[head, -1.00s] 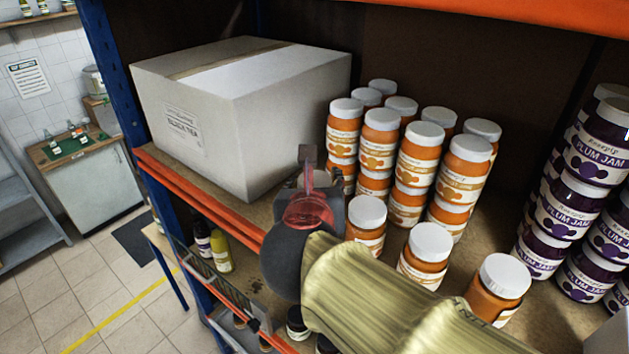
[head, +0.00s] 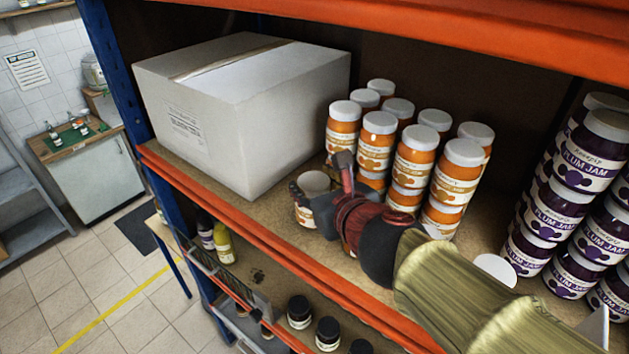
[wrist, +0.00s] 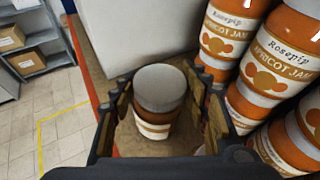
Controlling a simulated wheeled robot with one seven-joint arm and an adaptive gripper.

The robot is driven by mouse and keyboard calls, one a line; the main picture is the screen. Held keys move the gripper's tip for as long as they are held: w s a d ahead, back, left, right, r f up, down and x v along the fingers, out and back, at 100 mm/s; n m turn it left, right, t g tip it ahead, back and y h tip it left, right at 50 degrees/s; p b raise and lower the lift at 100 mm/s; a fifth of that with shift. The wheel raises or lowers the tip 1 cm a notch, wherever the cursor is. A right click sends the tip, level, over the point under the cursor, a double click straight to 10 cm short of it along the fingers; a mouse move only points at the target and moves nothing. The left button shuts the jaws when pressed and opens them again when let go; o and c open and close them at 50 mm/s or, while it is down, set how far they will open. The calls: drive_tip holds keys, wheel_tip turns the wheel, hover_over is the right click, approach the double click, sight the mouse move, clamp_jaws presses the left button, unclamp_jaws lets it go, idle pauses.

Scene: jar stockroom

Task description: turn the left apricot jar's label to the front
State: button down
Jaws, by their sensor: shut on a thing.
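The left apricot jar (head: 304,214), orange with a pale lid, stands at the left end of the front row, close to the white box. In the wrist view the jar (wrist: 156,124) is upright between the fingers, with a white and gold label band partly showing; no lettering can be read. My gripper (head: 320,196) is shut on this jar, one finger on each side of it. In the wrist view my gripper (wrist: 158,112) holds it below the lid. My gripper and arm hide most of the other front-row jars.
Stacked apricot jars (head: 414,165) stand close behind and right of my gripper. A white box (head: 235,115) is behind left. A front-row lid (head: 494,270) shows beside my arm. Plum jam jars (head: 570,205) stand at right. The shelf's orange front edge (head: 215,208) is close.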

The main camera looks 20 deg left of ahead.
drive_tip(key=shift+f, duration=0.2)
idle(0.6)
drive_tip(key=c, duration=1)
unclamp_jaws()
drive_tip(key=shift+o, duration=0.6)
drive_tip(key=shift+f, duration=0.2)
drive_tip(key=shift+r, duration=0.15)
